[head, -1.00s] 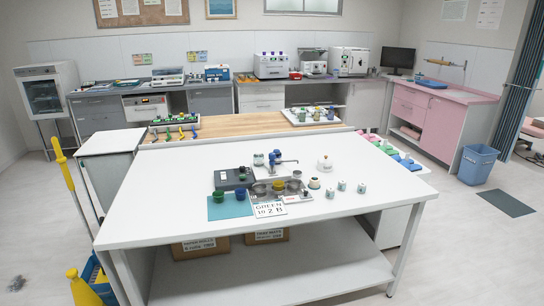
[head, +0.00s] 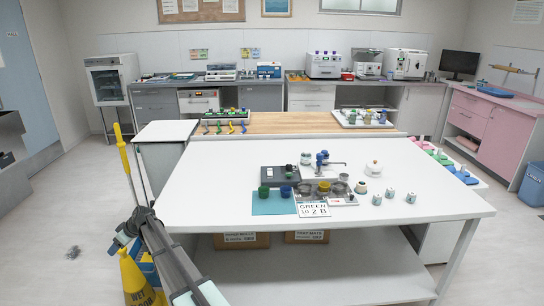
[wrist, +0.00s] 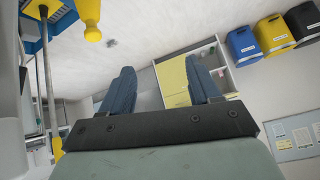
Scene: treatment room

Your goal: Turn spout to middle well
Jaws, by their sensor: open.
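A blue tap-like fixture (head: 322,159) stands near the middle of the white table (head: 220,182). Its thin spout (head: 337,163) points to the right, with its tip behind the right-hand well. A row of small round metal wells lies in front of it: left (head: 307,189), middle (head: 324,187) and right (head: 340,188). The middle one shows a yellowish tint. My gripper (wrist: 160,87) is open and empty in the wrist view, with two blue fingers apart. It faces the floor and wall, away from the table. My arm shows at the lower left of the head view.
A card (head: 313,208) reading GREEN stands in front of the wells. A dark box (head: 278,174), green and blue cups and a teal mat (head: 273,206) are left of them. Small jars (head: 411,198) stand to the right. A yellow wet-floor sign (head: 134,280) is near my arm.

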